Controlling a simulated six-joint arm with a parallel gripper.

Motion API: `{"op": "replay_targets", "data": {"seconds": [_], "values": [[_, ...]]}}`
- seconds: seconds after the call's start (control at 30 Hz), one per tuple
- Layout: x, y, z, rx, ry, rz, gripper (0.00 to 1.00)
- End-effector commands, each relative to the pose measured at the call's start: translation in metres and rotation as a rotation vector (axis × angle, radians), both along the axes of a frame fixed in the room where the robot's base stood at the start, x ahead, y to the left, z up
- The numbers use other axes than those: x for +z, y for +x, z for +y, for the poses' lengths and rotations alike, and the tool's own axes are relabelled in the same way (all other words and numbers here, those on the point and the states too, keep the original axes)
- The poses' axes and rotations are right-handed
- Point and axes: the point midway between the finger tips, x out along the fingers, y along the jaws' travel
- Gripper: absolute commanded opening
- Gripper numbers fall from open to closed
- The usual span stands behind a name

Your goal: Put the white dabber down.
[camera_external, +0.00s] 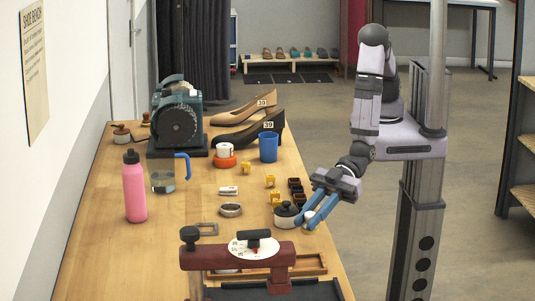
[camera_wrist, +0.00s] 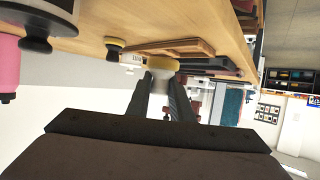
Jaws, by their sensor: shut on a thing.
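The white dabber (camera_wrist: 159,82) is between my fingertips in the wrist view, with a pale yellow pad (camera_wrist: 163,63) at its far end. In the external view only a small pale part of the dabber (camera_external: 309,214) shows between the blue fingers. My gripper (camera_external: 308,219) is shut on it at the right edge of the wooden bench (camera_external: 180,237), just right of a small pot with a black lid (camera_external: 287,211). I cannot tell whether the dabber touches the bench.
A wooden tray (camera_external: 311,265) and a dark red clamp-like stand (camera_external: 220,258) are at the near end. Small yellow and black pieces (camera_external: 296,190) lie behind the pot. A metal ring (camera_external: 231,210) is to its left.

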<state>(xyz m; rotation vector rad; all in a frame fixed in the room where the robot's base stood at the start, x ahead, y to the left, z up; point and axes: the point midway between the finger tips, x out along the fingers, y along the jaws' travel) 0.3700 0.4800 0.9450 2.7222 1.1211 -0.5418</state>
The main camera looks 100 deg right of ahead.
Motion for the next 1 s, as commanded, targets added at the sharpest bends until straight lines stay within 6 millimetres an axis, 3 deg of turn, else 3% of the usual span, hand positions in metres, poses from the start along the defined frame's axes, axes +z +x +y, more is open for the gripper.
{"op": "replay_targets", "data": {"seconds": [0.1, 0.4, 0.77, 1.0], "values": [[0.019, 0.0, 0.001, 0.001, 0.004, -0.003, 0.0], [0.047, 0.0, 0.0, 0.0, 0.001, -0.002, 0.0], [0.052, 0.001, -0.001, -0.002, -0.001, 0.001, 0.0], [0.048, 0.031, -0.021, -0.065, 0.001, -0.001, 0.0]]}}
